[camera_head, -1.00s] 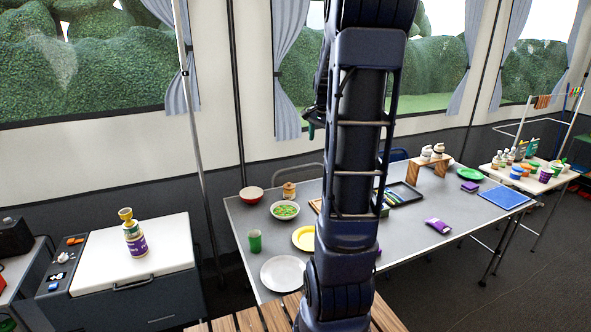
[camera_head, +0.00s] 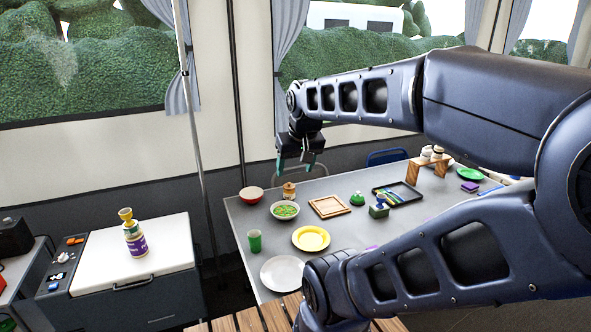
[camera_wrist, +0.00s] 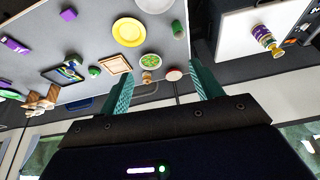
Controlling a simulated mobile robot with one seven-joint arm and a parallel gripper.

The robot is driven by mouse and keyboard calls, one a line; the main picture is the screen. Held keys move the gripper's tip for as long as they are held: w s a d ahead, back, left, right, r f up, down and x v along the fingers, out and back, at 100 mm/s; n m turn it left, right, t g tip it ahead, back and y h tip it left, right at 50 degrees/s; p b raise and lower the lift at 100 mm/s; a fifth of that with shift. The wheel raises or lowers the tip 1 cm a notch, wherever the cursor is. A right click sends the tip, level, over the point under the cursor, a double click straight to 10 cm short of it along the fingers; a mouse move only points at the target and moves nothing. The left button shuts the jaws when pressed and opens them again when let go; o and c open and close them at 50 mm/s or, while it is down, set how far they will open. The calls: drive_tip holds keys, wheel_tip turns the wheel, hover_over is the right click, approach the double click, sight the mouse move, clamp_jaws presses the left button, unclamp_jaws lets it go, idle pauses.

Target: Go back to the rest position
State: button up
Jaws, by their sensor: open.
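My gripper (camera_head: 295,167) is open and empty, with its teal fingers pointing down. In the head view it is in the air, seen above the far left part of the grey table (camera_head: 240,222). Its two teal fingers also show in the wrist view (camera_wrist: 163,97), wide apart with nothing between them up close. My arm reaches in from the right side of the head view, bent at the elbow, and hides the right part of the table.
The table holds a bowl of green food (camera_head: 285,211), a yellow plate (camera_head: 311,238), a white plate (camera_head: 283,273), a green cup (camera_head: 255,241) and a wooden board (camera_head: 329,206). A white-topped cooler (camera_head: 90,265) with a bottle (camera_head: 135,240) stands left. Air around my gripper looks clear.

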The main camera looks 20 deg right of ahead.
drive_tip(key=shift+s+a+f+n, duration=0.2)
drive_tip(key=shift+s+a+n, duration=0.1)
drive_tip(key=shift+s, duration=0.25)
drive_tip(key=shift+d, duration=0.1)
